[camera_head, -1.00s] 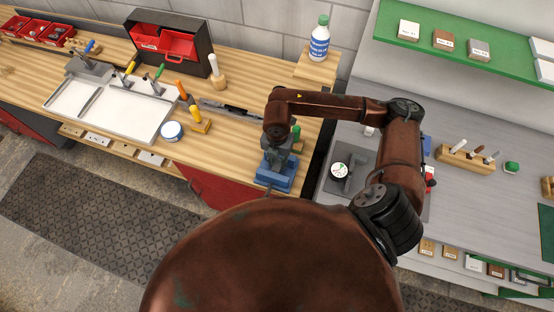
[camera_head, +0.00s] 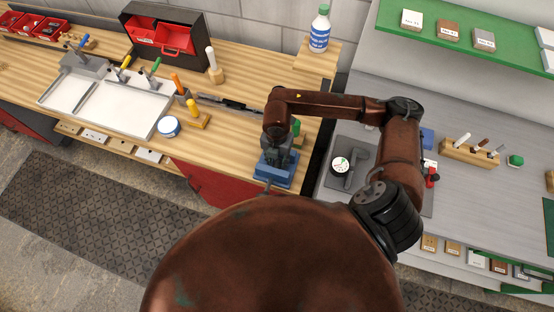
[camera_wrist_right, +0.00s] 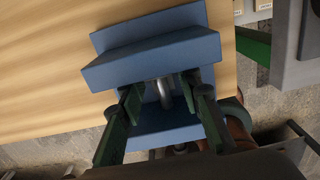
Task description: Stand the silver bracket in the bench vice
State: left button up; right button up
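The blue bench vice (camera_head: 276,178) stands at the front right corner of the wooden bench. My right gripper (camera_head: 272,150) is low over it, and my arm covers much of the jaw area in the head view. In the right wrist view, the vice's wide blue jaw block (camera_wrist_right: 150,55) lies beyond the green fingertips of my right gripper (camera_wrist_right: 162,88). The fingers are spread. A small silver part sits between them with clear gaps on both sides; I cannot tell whether it is the bracket or part of the vice. My left gripper is not in view.
A green object (camera_head: 297,132) stands just behind the vice. A bottle (camera_head: 320,30) stands at the back. A dark mat (camera_head: 400,196) with a grey tool (camera_head: 356,166) lies right on the grey counter.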

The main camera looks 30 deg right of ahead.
aim_at(277, 164)
jog(key=shift+o, duration=0.9)
jog(key=shift+r, duration=0.15)
notch_tip(277, 164, up, 12)
